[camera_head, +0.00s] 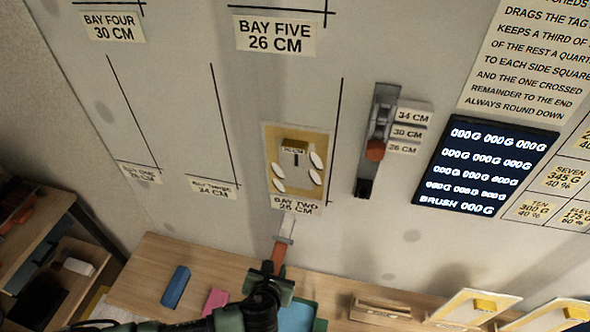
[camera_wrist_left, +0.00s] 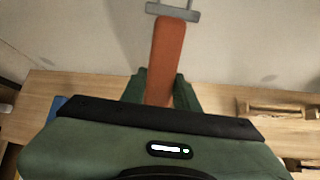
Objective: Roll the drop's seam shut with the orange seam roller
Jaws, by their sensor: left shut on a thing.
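The orange seam roller has an orange handle (camera_head: 279,254) and a pale metal frame (camera_head: 286,228). My left gripper (camera_head: 272,280) is shut on the handle. In the left wrist view the handle (camera_wrist_left: 168,55) stands up between the fingers, with part of the grey frame (camera_wrist_left: 173,11) at the top edge. The roller's upper end is just below the BAY TWO 26 CM label (camera_head: 296,205); I cannot tell whether it touches the wall. The drop (camera_head: 271,142), a yellow-and-white panel with several white ovals, is on the wall above that label. My right gripper is not in view.
A wooden bench (camera_head: 143,275) runs below the wall, with a blue block (camera_head: 175,286), a pink piece (camera_head: 215,301) and a teal tray (camera_head: 299,316). A grey slide gauge with an orange knob (camera_head: 375,150) and a dark display (camera_head: 487,165) are on the wall at right.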

